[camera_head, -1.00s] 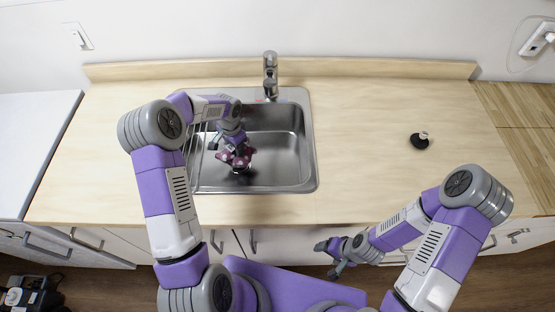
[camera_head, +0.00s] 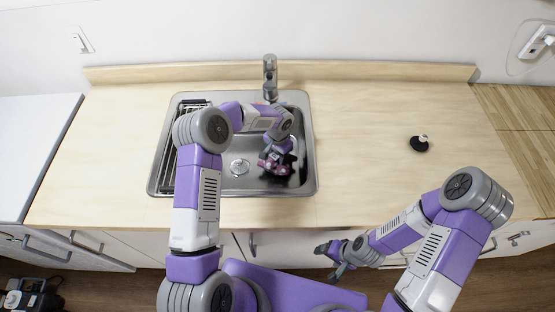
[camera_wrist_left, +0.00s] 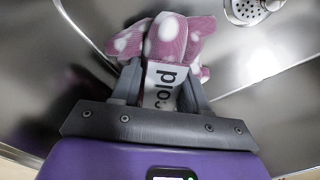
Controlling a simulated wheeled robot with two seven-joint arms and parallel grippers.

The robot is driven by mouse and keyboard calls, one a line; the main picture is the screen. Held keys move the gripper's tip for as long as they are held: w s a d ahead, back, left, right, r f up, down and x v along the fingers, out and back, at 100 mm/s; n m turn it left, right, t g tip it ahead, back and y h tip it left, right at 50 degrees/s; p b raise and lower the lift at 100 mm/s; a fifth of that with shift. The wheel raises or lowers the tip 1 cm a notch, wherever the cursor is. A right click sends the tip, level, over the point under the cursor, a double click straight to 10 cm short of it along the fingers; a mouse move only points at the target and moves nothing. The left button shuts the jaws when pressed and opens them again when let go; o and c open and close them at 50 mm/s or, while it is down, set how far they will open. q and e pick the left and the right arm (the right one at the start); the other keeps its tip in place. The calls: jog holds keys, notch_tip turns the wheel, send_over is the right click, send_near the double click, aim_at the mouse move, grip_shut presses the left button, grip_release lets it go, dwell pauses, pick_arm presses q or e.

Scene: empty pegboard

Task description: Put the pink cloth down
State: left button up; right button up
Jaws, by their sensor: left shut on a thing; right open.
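The pink cloth (camera_head: 272,162) is bunched up, with pale spots. My left gripper (camera_head: 275,156) is shut on it, low over the right part of the sink basin. In the left wrist view the cloth (camera_wrist_left: 165,38) bulges out between and beyond the fingers of the left gripper (camera_wrist_left: 160,85), with the basin's steel around it. I cannot tell whether the cloth touches the basin floor. My right gripper (camera_head: 335,256) is open and empty, in front of the counter's front edge.
The steel sink (camera_head: 309,150) is set in a wooden counter (camera_head: 360,150). A faucet (camera_head: 270,75) stands behind it and a dark rack (camera_head: 168,165) lies along its left side. The drain (camera_head: 240,167) shows. A small black object with a pale knob (camera_head: 419,144) sits on the otherwise clear right counter.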

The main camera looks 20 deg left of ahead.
aim_at(278, 160)
pick_arm(q)
jog(key=shift+f, duration=1.55)
jog(key=shift+f, duration=0.15)
jog(key=o, duration=1.1)
notch_tip(278, 160, up, 12)
jog(key=shift+s+d+r+p, duration=0.1)
jog(key=shift+d+r+p, duration=0.1)
jog(key=shift+p, duration=0.15)
